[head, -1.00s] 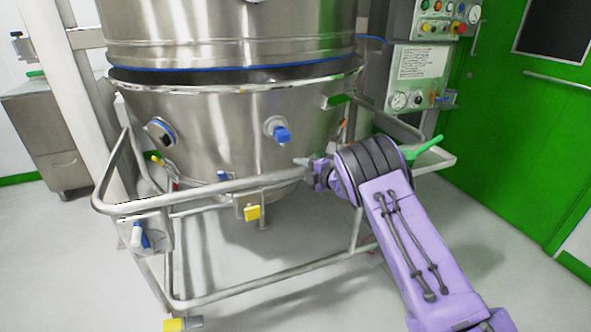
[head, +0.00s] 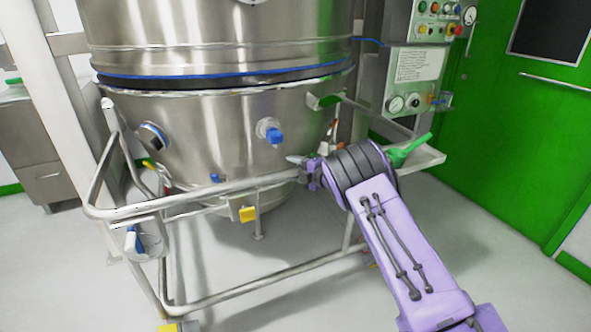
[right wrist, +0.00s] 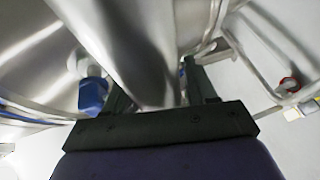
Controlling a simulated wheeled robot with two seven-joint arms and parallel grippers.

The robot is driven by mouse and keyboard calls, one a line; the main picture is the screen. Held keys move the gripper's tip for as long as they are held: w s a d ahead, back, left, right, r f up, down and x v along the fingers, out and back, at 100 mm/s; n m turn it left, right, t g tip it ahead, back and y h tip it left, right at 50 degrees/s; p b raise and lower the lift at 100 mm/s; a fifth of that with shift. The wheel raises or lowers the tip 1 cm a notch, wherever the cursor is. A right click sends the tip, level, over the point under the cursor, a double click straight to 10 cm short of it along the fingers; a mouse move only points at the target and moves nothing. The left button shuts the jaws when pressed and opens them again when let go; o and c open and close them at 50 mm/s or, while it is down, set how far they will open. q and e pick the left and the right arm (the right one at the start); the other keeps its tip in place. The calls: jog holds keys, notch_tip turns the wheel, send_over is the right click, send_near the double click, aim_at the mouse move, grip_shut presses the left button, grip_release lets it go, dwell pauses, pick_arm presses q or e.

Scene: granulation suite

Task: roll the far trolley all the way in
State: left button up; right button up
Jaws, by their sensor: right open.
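The trolley (head: 235,187) is a tubular steel frame carrying a steel bowl (head: 215,130) with a blue-tipped port. The bowl stands under the fixed upper vessel (head: 220,35), its rim close below the vessel's blue and dark seal, roughly lined up with it. My right gripper (head: 308,172) is at the trolley's front push bar, right of its middle. In the right wrist view a blurred steel tube (right wrist: 130,45) runs up between the open fingers (right wrist: 158,92); I cannot tell whether they touch it. My left gripper is not in view.
A control panel (head: 415,75) with gauges stands behind right. A green door (head: 500,130) is at the right. A grey cabinet (head: 42,150) stands at the left. The pale floor (head: 470,250) is clear at right. Yellow-tagged castors (head: 172,327) show below.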

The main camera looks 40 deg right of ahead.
jog(key=shift+w+r, duration=0.15)
jog(key=shift+r, duration=0.25)
jog(key=p+v, duration=0.1)
jog(key=v, duration=0.9)
jog(key=shift+s+f, duration=0.25)
jog(key=shift+s, duration=0.15)
